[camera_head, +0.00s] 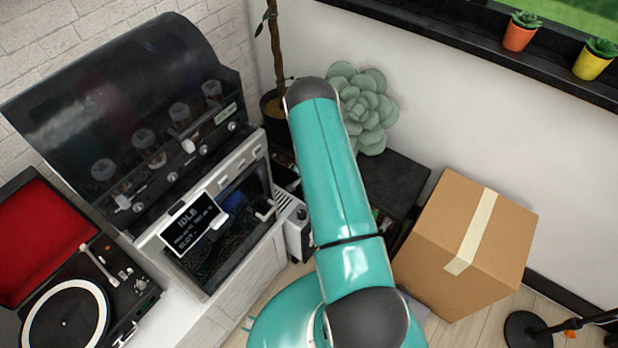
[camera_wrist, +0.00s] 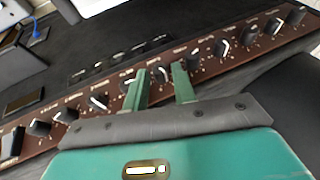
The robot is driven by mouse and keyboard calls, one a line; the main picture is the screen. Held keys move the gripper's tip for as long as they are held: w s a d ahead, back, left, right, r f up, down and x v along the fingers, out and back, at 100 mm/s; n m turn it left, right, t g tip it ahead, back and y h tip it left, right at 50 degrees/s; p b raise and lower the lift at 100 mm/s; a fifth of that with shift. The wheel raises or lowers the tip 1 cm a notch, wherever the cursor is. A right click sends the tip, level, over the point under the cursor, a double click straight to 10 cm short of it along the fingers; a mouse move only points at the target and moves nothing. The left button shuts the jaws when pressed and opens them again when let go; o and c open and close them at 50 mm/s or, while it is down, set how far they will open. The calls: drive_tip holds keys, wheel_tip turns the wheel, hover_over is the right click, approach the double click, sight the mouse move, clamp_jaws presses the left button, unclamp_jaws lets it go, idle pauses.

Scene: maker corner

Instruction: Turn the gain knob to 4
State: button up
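A dark brown-red panel (camera_wrist: 68,130) with a row of several black knobs with white markers runs slantwise across the wrist view. Its small labels are too blurred to read, so I cannot tell which knob is the gain knob. My gripper (camera_wrist: 160,72) is open, its two green fingers apart and pointing at the panel. One knob (camera_wrist: 161,75) shows between the fingertips; I cannot tell whether they touch it. Another knob (camera_wrist: 129,85) is just left of the left finger, and one (camera_wrist: 222,47) is to the right. In the head view my arm hides the gripper.
A cardboard box (camera_head: 450,250) stands right of my arm, beside a black surface (camera_head: 393,190). A potted plant (camera_head: 365,105) stands behind. Dark devices (camera_wrist: 25,98) lie beyond the panel.

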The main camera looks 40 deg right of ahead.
drive_tip(key=shift+c, duration=0.2)
clamp_jaws()
drive_tip(key=shift+w, duration=0.1)
drive_tip(key=shift+g, duration=0.7)
drive_tip(key=shift+o, duration=0.2)
unclamp_jaws()
drive_tip(key=shift+w, duration=0.1)
